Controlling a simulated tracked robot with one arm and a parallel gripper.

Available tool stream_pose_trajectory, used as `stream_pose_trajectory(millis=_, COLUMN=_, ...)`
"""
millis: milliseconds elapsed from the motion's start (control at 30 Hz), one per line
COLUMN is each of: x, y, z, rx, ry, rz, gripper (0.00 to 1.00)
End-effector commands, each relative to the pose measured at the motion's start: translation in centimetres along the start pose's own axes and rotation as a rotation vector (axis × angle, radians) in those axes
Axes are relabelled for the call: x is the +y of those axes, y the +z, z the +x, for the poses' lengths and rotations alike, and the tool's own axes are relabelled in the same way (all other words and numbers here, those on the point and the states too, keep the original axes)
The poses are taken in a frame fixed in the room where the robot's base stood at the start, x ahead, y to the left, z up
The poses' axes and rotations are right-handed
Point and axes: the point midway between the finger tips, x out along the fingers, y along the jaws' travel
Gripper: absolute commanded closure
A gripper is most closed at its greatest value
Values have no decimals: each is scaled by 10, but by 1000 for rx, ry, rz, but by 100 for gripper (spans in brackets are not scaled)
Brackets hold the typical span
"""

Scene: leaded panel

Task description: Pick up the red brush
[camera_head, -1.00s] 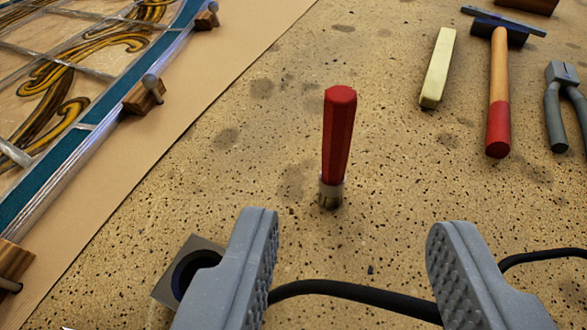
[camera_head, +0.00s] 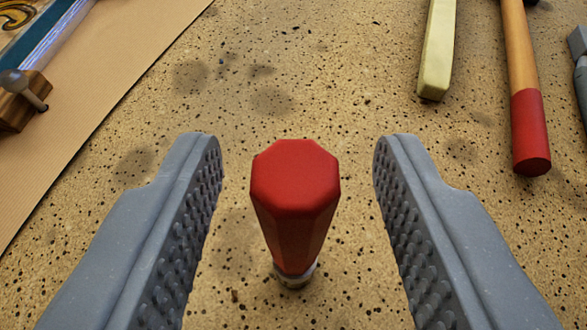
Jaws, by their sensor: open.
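The red brush (camera_head: 294,205) stands upright on the speckled bench, handle up. Its faceted red handle points toward the camera, with a pale metal collar at its foot. Its bristles are hidden below the collar. My gripper (camera_head: 297,150) is open, with one grey studded finger on each side of the brush. There is a gap between the handle and each finger, and neither finger touches it.
A pale yellow stick (camera_head: 437,50) and a hammer (camera_head: 525,95) with a red-ended wooden handle lie at the upper right. Grey pliers (camera_head: 580,55) show at the right edge. Brown paper (camera_head: 90,95) with a wooden block (camera_head: 22,100) and the leaded panel (camera_head: 45,45) is at the upper left.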

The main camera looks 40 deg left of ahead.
Motion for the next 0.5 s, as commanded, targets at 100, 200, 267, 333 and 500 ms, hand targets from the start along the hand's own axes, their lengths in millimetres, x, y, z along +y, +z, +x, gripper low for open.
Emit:
stream_pose_trajectory(millis=100, x=0, y=0, z=10, rx=1, ry=-1, rz=0, gripper=57)
stream_pose_trajectory(millis=200, x=0, y=0, z=10, rx=1, ry=0, rz=0, gripper=57)
stream_pose_trajectory(millis=267, x=0, y=0, z=10, rx=1, ry=0, rz=0, gripper=57)
stream_pose_trajectory(millis=333, x=0, y=0, z=10, rx=1, ry=-1, rz=0, gripper=65)
stream_pose_trajectory(millis=500, x=0, y=0, z=10, rx=1, ry=-1, rz=0, gripper=100)
